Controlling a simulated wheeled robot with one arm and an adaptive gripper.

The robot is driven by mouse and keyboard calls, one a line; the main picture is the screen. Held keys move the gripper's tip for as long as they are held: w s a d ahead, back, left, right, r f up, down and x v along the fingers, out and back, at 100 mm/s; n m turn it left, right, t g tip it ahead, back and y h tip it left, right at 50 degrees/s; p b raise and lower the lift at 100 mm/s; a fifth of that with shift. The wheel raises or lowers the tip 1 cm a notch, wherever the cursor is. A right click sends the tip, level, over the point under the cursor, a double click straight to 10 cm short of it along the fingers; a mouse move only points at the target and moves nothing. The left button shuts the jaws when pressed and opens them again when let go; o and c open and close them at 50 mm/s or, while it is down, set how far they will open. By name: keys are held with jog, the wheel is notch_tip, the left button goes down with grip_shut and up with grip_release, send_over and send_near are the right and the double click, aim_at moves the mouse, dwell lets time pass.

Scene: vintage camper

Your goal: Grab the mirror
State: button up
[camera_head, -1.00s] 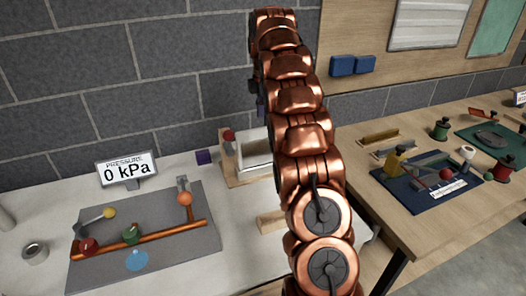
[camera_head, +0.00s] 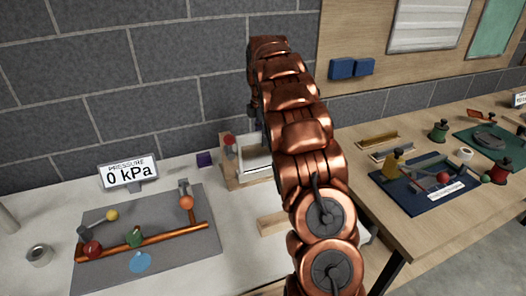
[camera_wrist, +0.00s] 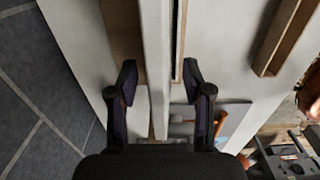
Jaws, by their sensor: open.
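My gripper (camera_wrist: 160,85) is open in the wrist view, with one dark finger on each side of a long pale upright panel (camera_wrist: 157,45). No contact between the fingers and the panel can be made out. A dark narrow slit runs along the panel's right side. I cannot tell for sure whether this panel is the mirror; no clear reflecting face shows. In the head view, a white-framed piece (camera_head: 254,160) on a wooden stand (camera_head: 231,180) shows just left of my arm, partly covered by it. My gripper is hidden there behind the arm.
A pressure sign (camera_head: 128,173) and a grey board (camera_head: 205,238) with a copper pipe stand on the white table at left. A wooden block (camera_head: 270,223) lies in front. A wooden table (camera_head: 385,215) at right holds several items.

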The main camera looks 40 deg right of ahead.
jog(key=shift+f, duration=0.35)
jog(key=shift+c, duration=0.3)
grip_shut()
jog(key=shift+r, duration=0.1)
